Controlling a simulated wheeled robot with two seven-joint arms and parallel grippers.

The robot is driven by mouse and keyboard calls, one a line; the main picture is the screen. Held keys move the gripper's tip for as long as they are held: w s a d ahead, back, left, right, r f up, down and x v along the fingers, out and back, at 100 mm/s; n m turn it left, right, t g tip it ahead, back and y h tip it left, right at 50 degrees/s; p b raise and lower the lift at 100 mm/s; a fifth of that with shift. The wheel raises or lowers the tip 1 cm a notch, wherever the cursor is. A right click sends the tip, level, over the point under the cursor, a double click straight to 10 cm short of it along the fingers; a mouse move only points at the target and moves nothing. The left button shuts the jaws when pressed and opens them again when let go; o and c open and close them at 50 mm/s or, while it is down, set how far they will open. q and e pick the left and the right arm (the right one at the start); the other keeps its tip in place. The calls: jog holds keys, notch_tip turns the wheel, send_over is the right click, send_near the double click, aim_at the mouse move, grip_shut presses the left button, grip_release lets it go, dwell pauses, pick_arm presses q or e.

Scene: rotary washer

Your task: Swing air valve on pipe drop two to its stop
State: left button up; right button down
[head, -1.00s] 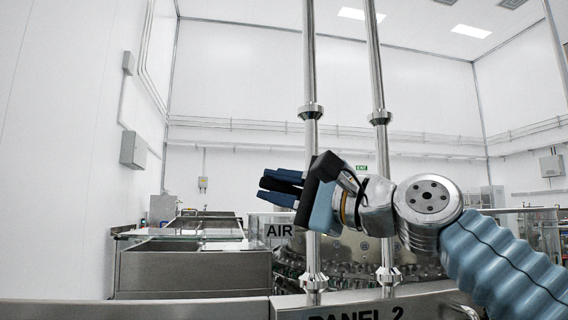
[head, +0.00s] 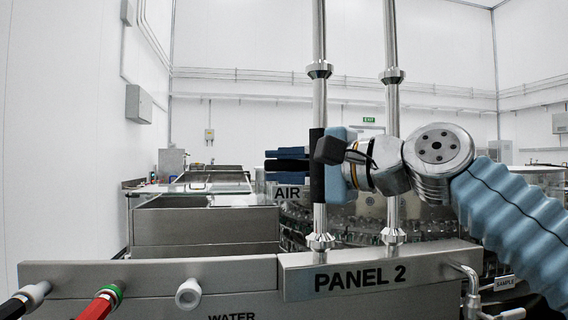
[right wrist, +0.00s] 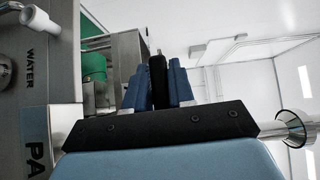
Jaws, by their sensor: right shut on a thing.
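My right gripper (head: 287,166) reaches in from the right in front of the left steel pipe (head: 319,100), its fingers pointing left. Its blue fingers are shut on a black bar, the air valve handle (right wrist: 158,72), which shows between them in the right wrist view. The valve body is hidden behind the gripper. My left gripper is not in view.
A second steel pipe (head: 391,90) stands to the right. The PANEL 2 plate (head: 430,266) crosses below, with a bent pipe at its right. Red and black hoses (head: 100,305) and a white fitting (head: 188,293) are at lower left. Steel tanks (head: 205,228) stand behind.

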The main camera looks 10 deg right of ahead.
jog(key=shift+f, duration=0.15)
jog(key=c, duration=1)
grip_release()
jog(key=shift+w, duration=0.1)
jog(key=shift+c, duration=0.2)
jog(key=b+v, duration=0.3)
jog(key=v, duration=1.1)
jog(key=shift+a, duration=0.1)
